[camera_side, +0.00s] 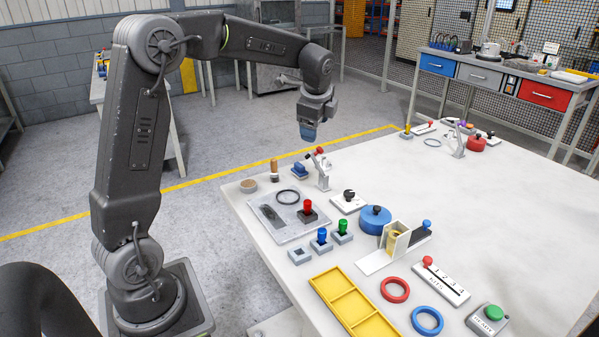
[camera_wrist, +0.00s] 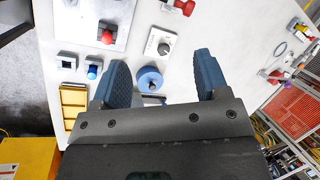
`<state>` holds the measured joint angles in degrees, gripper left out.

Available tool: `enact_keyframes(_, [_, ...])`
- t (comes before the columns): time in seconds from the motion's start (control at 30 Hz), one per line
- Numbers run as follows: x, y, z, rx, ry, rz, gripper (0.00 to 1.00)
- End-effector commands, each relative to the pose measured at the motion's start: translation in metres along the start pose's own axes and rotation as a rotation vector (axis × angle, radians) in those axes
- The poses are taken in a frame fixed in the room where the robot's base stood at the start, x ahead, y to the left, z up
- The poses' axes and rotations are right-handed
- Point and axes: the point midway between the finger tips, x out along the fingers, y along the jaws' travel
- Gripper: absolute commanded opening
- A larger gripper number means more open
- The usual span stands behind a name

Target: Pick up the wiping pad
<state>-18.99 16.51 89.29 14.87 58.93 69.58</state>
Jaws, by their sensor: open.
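A small blue block (camera_side: 299,169), which looks like the wiping pad, lies near the table's back left edge in the side view, left of a metal clamp with a red tip. I cannot make out the pad in the wrist view.
A metal plate (camera_side: 290,232) with a dark smear, black ring and red-knobbed block lies nearby. The clamp (camera_side: 323,180) stands close to the blue block. A blue round lid (camera_side: 375,220), white dial plate (camera_side: 347,202) and yellow tray (camera_side: 340,310) are nearer.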

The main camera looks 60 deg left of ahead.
Motion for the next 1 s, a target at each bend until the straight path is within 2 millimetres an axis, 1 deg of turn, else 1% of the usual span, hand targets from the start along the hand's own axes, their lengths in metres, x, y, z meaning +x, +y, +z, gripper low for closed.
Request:
enact_keyframes(0.03, [0.024, -0.017, 0.008, 0.066, -0.028, 0.021, 0.68])
enact_keyframes(0.07, [0.037, -0.026, 0.013, 0.109, -0.042, 0.031, 0.68])
enact_keyframes(0.1, [0.054, -0.037, 0.02, 0.17, -0.062, 0.046, 0.68])
enact_keyframes(0.17, [0.08, -0.051, 0.03, 0.255, -0.085, 0.068, 0.68])
enact_keyframes(0.2, [0.097, -0.058, 0.038, 0.309, -0.1, 0.085, 0.68])
enact_keyframes(0.3, [0.132, -0.072, 0.054, 0.423, -0.127, 0.122, 0.68])
enact_keyframes(0.4, [0.157, -0.079, 0.066, 0.504, -0.141, 0.149, 0.68])
enact_keyframes(0.5, [0.171, -0.082, 0.072, 0.551, -0.149, 0.165, 0.68])
enact_keyframes(0.6, [0.179, -0.081, 0.074, 0.569, -0.151, 0.172, 0.68])
enact_keyframes(0.67, [0.184, -0.08, 0.073, 0.571, -0.151, 0.173, 0.68])
enact_keyframes(0.9, [0.214, -0.069, 0.068, 0.57, -0.15, 0.173, 0.68])
enact_keyframes(1.0, [0.22, -0.067, 0.067, 0.569, -0.151, 0.17, 0.68])
